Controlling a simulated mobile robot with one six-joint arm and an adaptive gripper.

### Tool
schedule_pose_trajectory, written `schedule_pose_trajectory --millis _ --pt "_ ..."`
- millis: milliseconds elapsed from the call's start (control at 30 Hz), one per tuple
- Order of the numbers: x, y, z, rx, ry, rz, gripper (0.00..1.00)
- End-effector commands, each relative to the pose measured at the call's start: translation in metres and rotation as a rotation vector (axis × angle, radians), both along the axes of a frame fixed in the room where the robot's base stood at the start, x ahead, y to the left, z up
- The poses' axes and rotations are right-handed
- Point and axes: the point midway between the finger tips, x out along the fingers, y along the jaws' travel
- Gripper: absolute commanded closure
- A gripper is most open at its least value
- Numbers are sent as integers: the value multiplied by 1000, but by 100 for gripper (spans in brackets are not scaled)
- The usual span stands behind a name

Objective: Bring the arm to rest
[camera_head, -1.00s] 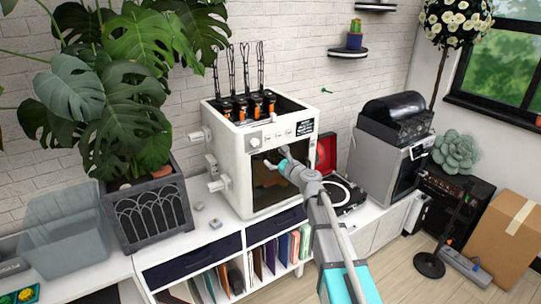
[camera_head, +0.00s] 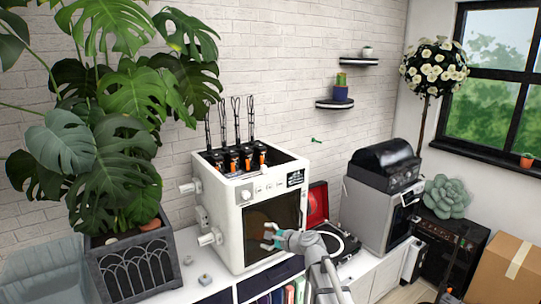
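My arm reaches up from the bottom edge of the head view. My gripper (camera_head: 269,237), with teal parts at its fingers, is in front of the lower right part of a white box-shaped machine (camera_head: 229,222). The fingers look spread apart, and I see nothing held between them. Whether the gripper touches the machine's dark front window (camera_head: 262,222) cannot be told from this view.
The machine stands on a white cabinet (camera_head: 222,297). A record player (camera_head: 337,240) with a red panel (camera_head: 317,204) and a grey machine (camera_head: 375,212) stand to the right. A potted monstera (camera_head: 130,262) stands left. Small shelves (camera_head: 341,105) hang on the brick wall.

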Motion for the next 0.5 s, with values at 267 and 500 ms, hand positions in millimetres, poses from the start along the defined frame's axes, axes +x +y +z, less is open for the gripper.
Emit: schedule_pose_trajectory --millis 267,500 --pt "-73 -31 -57 -505 -86 291 19" --pt "-136 -78 -100 -890 -85 586 19"
